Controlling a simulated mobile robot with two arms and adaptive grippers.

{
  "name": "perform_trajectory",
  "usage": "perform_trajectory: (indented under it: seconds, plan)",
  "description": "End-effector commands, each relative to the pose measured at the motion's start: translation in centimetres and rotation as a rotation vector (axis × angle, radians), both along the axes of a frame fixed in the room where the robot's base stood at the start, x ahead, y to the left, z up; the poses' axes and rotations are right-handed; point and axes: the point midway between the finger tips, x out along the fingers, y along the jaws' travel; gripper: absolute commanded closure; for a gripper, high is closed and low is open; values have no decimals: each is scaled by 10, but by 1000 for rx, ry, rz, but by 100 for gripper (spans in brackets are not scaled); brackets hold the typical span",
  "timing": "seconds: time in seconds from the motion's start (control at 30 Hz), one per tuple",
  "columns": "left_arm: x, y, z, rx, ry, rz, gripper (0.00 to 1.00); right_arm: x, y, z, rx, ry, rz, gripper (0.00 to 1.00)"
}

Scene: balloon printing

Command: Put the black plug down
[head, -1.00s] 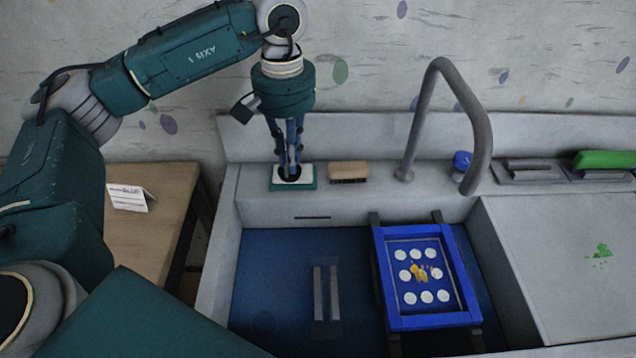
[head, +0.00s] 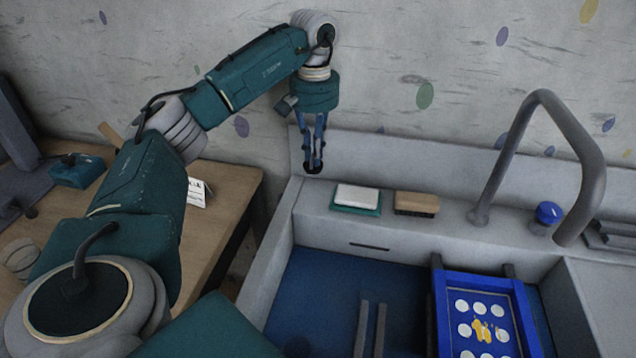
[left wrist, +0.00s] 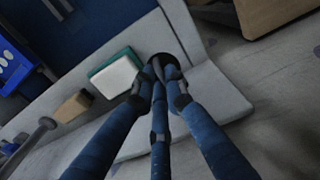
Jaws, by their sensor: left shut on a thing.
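The black plug (head: 313,168) is a dark round disc at the tips of my left gripper (head: 314,155). The gripper is shut on it and points down, in front of the sink's back wall near its left end. In the left wrist view the dark plug (left wrist: 169,66) shows just past the fingertips, partly covered by them. A white-topped teal pad (head: 356,197) lies on the sink ledge, to the right of the plug and apart from it. Whether the plug touches the sink's surface I cannot tell. My right gripper is out of view.
A wooden brush (head: 417,203) lies right of the pad. The grey tap (head: 545,110) and blue knob (head: 547,213) stand further right. A blue frame with white discs (head: 440,310) sits over the blue basin (head: 310,290). A wooden table (head: 228,195) with a folded card stands left.

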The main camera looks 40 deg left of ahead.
Motion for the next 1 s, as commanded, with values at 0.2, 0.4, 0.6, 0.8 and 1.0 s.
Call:
perform_trajectory:
  seconds: [0.2, 0.4, 0.6, 0.8, 1.0]
  plan:
    - [0, 0, -35, 0, 1, 0, 100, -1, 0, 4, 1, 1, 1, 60]
    - [-1, 0, -56, 0, 1, 0, 100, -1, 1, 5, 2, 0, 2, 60]
    - [0, 0, -81, -1, 0, 0, 100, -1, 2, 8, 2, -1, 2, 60]
    - [0, 0, -83, -1, -2, 0, 100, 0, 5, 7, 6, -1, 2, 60]
    - [0, 0, -87, 0, -1, 0, 100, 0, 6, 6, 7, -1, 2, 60]
